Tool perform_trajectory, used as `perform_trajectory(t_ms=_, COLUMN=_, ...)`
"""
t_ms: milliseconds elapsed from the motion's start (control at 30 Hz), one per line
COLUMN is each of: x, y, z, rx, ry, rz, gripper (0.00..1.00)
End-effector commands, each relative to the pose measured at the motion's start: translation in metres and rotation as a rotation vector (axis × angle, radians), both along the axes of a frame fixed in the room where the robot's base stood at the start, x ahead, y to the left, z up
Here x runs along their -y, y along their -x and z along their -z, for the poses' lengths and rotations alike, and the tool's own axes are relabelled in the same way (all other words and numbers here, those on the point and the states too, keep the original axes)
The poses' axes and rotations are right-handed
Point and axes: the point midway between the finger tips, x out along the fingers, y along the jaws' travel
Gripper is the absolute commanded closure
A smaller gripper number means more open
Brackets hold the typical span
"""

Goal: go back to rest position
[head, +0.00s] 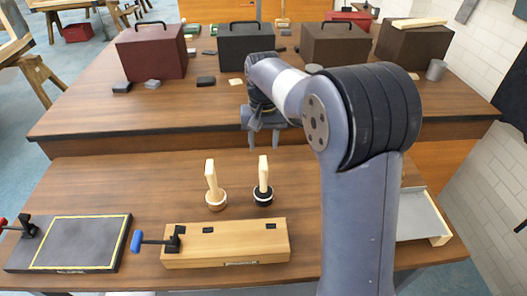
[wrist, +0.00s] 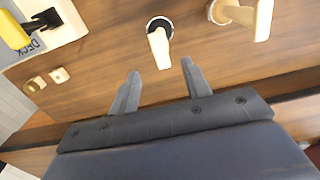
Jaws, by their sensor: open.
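My gripper (head: 264,130) hangs over the back part of the front table (head: 130,185), its fingers pointing down. In the wrist view my gripper (wrist: 161,68) has its two grey fingers spread apart with nothing held. Past the fingertips stands a pale wooden piece in a black ring holder (wrist: 158,45). It also shows in the head view (head: 264,178). A second pale piece stands in a wooden ring holder (head: 213,188), and shows in the wrist view (wrist: 243,15). Both stand apart from the fingers. My arm hides part of the table's right side.
A wooden fixture (head: 225,250) with a blue-handled clamp is at the front. A dark board (head: 80,243) with a yellow outline lies front left. A grey tray (head: 418,215) is at right. Several toolboxes (head: 152,52) stand on the raised back table. The table's left middle is clear.

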Motion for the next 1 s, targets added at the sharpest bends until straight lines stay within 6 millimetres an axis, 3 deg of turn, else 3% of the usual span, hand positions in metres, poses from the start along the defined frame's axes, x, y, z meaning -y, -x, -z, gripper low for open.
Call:
perform_trajectory(t_ms=367, x=0.000, y=0.000, z=-0.004, rx=-0.001, ry=0.000, rz=0.000, gripper=0.54)
perform_trajectory(t_ms=533, x=0.000, y=0.000, z=0.005, rx=-0.003, ry=0.001, rz=0.000, gripper=0.54)
perform_trajectory(t_ms=667, x=0.000, y=0.001, z=0.024, rx=-0.005, ry=0.001, rz=0.000, gripper=0.54)
perform_trajectory(t_ms=1000, x=0.000, y=0.001, z=0.091, rx=-0.006, ry=0.001, rz=0.000, gripper=0.54)
